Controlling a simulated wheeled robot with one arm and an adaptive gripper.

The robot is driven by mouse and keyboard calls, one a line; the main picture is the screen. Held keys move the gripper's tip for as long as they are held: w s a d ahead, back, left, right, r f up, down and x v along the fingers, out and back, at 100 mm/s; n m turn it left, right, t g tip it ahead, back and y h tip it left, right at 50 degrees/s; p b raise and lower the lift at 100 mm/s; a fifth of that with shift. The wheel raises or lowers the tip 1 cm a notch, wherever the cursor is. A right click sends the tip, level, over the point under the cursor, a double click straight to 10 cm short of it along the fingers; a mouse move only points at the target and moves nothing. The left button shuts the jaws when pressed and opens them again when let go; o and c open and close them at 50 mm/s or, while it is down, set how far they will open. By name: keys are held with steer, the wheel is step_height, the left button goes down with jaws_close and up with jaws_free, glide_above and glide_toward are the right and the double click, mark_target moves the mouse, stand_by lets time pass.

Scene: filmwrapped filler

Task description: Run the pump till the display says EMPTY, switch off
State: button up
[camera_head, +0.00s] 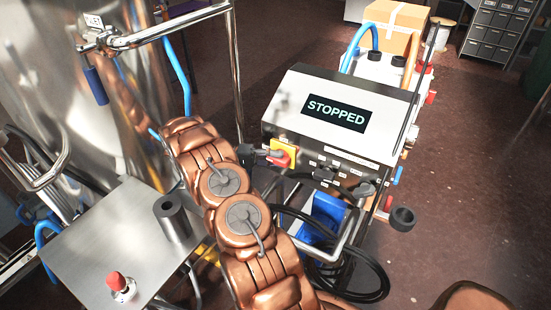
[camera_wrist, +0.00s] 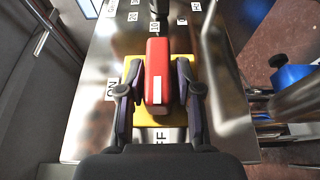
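The display (camera_head: 336,113) on the pump's control box (camera_head: 290,101) reads STOPPED. Below its left corner is a red rotary switch handle (camera_head: 280,158) on a yellow plate (camera_head: 290,147). The red handle (camera_wrist: 157,75) also shows in the wrist view, with a white mark at its near end, toward a partly hidden label ending in "FF". An ON label (camera_wrist: 111,88) is left of the plate. My gripper (camera_wrist: 160,75) has one dark finger on each side of the handle, very close to it; I cannot tell whether they press on it. In the head view my gripper (camera_head: 262,153) reaches the switch from the left.
A steel tank (camera_head: 75,75) and metal rails stand at left. A steel side table (camera_head: 110,235) carries a red-topped button (camera_head: 118,283). Black hoses and a blue container (camera_head: 325,215) are below the control box. A cardboard box (camera_head: 395,28) is behind. Open floor lies at right.

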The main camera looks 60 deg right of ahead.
steer(key=shift+o, duration=1.1)
steer(key=shift+r, duration=0.1)
steer(key=shift+a+r, duration=0.2)
steer(key=shift+a, duration=0.05)
steer(key=s+a+r+n+t+y+p, duration=0.1)
steer(key=s+a+r+n+t+y, duration=0.2)
steer(key=a+r, duration=0.5)
steer(key=a+r+n+t, duration=0.3)
steer(key=a+r+t, duration=0.15)
steer(key=a, duration=0.75)
steer(key=s+a+n+t+y, duration=0.1)
steer(key=s+a+n+t, duration=0.1)
steer(key=s+a, duration=0.2)
steer(key=s+a+r+n+t+y, duration=0.1)
steer(key=s+a, duration=0.3)
steer(key=a, duration=0.6)
steer(key=s+a+r+n+t+y, duration=0.1)
steer(key=s+a+n+t+y, duration=0.1)
steer(key=s+a+n+t, duration=0.2)
steer(key=a, duration=0.3)
steer(key=shift+s+a+y, duration=0.25)
steer(key=shift+a+y, duration=0.05)
